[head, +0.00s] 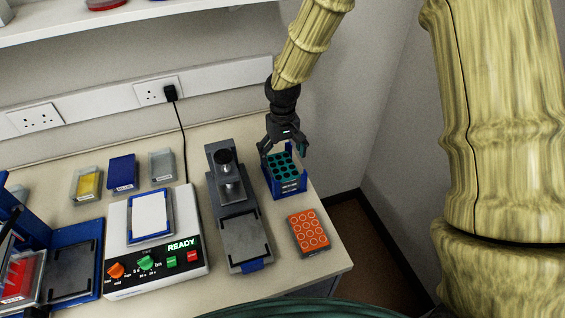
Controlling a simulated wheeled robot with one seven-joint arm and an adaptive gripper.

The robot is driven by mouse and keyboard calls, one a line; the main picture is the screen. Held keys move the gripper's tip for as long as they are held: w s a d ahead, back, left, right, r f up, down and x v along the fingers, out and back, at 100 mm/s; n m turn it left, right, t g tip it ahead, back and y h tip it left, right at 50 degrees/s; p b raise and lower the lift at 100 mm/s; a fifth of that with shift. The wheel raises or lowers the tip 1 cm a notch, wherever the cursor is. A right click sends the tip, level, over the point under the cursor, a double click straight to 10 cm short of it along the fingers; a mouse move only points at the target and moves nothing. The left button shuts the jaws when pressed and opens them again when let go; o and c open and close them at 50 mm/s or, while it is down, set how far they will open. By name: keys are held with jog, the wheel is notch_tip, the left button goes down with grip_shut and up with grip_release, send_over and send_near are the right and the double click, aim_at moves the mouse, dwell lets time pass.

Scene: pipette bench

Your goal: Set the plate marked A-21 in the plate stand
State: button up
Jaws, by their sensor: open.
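A teal plate with dark round wells (284,168) sits in a blue stand with upright corners (289,187) near the bench's right side. Small pale marks show on the stand's front, too small to read, so I cannot tell which plate is A-21. My gripper (284,152) is open just above the teal plate, its fingers spread to either side of the plate's far part. I cannot tell whether they touch it. An orange plate with pale rings (309,232) lies on the bench in front of the stand.
A grey press-like device (237,215) stands close left of the stand. Further left are a white instrument reading READY (184,244), several small boxes (123,172) and a blue device (73,262). The bench's right edge is close to the orange plate. A shelf (130,13) hangs above.

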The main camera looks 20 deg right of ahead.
notch_tip(320, 180, up, 8)
jog(key=b, duration=0.2)
jog(key=shift+f, duration=0.25)
jog(key=shift+r, duration=0.1)
dwell(0.3)
